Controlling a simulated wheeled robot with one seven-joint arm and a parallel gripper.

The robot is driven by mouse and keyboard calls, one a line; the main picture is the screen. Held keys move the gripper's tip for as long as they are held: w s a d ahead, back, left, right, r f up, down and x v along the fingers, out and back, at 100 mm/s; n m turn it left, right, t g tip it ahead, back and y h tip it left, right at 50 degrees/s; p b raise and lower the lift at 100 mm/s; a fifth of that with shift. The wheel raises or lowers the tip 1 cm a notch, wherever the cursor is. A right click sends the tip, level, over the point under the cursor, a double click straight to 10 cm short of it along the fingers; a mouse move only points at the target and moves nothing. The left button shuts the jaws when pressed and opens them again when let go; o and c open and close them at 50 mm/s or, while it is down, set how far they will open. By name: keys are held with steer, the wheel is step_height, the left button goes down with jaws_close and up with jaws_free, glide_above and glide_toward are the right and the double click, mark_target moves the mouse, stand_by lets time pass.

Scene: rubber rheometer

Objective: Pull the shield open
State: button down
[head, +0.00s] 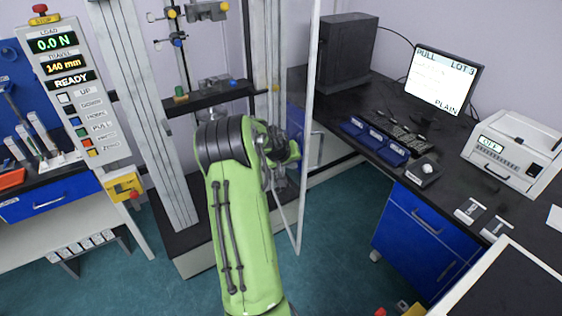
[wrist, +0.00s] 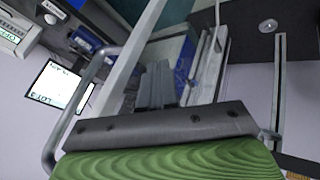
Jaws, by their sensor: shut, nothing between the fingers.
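The shield is a clear panel with a pale frame edge (head: 309,110) in front of the test machine in the head view. Its lower edge seems to stand out from the machine at an angle. A grey bent-bar handle (head: 319,150) shows at the right of that edge. In the wrist view the handle (wrist: 66,115) runs down the left side, and a pale frame bar (wrist: 130,65) crosses beside it. My gripper (wrist: 157,80) is shut and empty, to the right of the handle and apart from it. In the head view my wrist mostly hides the fingers.
A dark bench (head: 375,100) with a monitor (head: 443,80), blue trays (head: 375,138) and a white instrument (head: 515,150) stands on the right. A control panel (head: 72,85) reads READY on the left. The teal floor (head: 335,235) is clear between machine and blue drawers (head: 425,235).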

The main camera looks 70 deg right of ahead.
steer(key=shift+s+d, duration=0.3)
steer(key=shift+s, duration=0.25)
steer(key=shift+w, duration=0.1)
